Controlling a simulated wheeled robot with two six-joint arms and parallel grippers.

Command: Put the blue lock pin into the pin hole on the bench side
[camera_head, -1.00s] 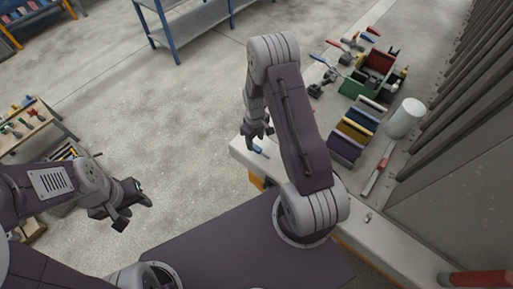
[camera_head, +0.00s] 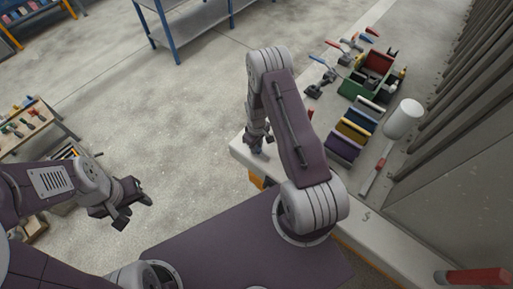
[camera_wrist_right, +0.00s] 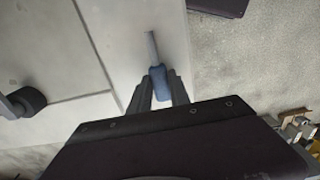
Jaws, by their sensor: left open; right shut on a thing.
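The blue lock pin has a blue handle (camera_wrist_right: 159,84) and a thin grey metal shaft in the right wrist view. My right gripper (camera_wrist_right: 160,92) is shut on the handle, with the shaft pointing away from it over the pale bench top (camera_wrist_right: 140,30). In the head view my right gripper (camera_head: 256,148) is low at the near left corner of the bench (camera_head: 240,149), and the pin is hidden there. I cannot make out the pin hole in either view. My left gripper (camera_head: 134,212) is open and empty over the floor, well left of the bench.
On the bench stand coloured panels (camera_head: 352,131), a green box (camera_head: 362,84), a white cylinder (camera_head: 404,118) and several hand tools. A dark round knob (camera_wrist_right: 28,100) shows at the left in the wrist view. A blue-framed shelf (camera_head: 190,22) stands behind; the middle floor is clear.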

